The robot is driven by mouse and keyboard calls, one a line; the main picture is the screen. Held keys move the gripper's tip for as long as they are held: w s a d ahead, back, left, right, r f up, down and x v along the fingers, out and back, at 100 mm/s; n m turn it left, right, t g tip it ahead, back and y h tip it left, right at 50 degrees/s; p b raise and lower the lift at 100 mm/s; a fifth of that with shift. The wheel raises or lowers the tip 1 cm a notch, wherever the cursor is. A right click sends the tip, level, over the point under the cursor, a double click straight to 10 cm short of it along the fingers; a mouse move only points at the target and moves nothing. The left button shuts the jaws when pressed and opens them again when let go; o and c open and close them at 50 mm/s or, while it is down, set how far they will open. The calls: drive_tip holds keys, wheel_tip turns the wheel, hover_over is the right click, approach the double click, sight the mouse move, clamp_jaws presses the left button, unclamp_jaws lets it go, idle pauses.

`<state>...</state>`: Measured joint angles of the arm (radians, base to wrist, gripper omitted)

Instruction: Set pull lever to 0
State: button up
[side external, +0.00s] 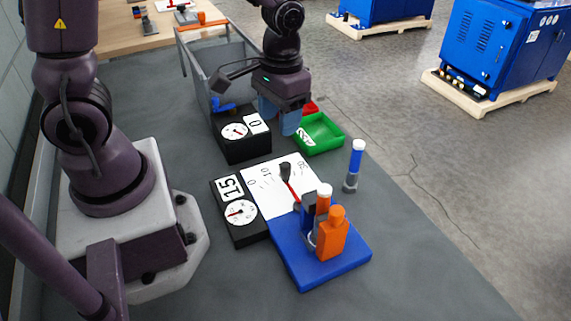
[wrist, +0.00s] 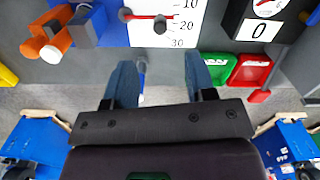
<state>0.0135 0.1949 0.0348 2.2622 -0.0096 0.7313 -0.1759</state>
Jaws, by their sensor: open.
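The pull lever (side external: 288,181) is a red rod with a black knob over a white scale card (side external: 272,195). In the side view its knob lies between the 10 and the largest printed number. In the wrist view the lever (wrist: 145,17) points right, its knob near the 20 mark, seen at a slant. A black box with a dial (side external: 240,212) beside the card shows 15. My gripper (side external: 280,118) is open and empty, above the table between the other dial box and the green tray, apart from the lever. Its blue fingers (wrist: 160,62) show in the wrist view, spread below the knob.
A blue base (side external: 300,262) carries an orange bottle (side external: 333,237) and an orange post with white top. A second dial box (side external: 240,140) reads 0. A green tray (side external: 319,134) and grey bin (side external: 235,52) lie behind.

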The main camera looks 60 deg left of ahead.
sight(285, 164)
drive_tip(key=shift+n+t, duration=0.3)
drive_tip(key=f, duration=0.8)
drive_tip(key=w+f, duration=0.1)
drive_tip(key=f, duration=0.3)
drive_tip(key=shift+w+f, duration=0.1)
drive_tip(key=shift+f, duration=0.3)
clamp_jaws()
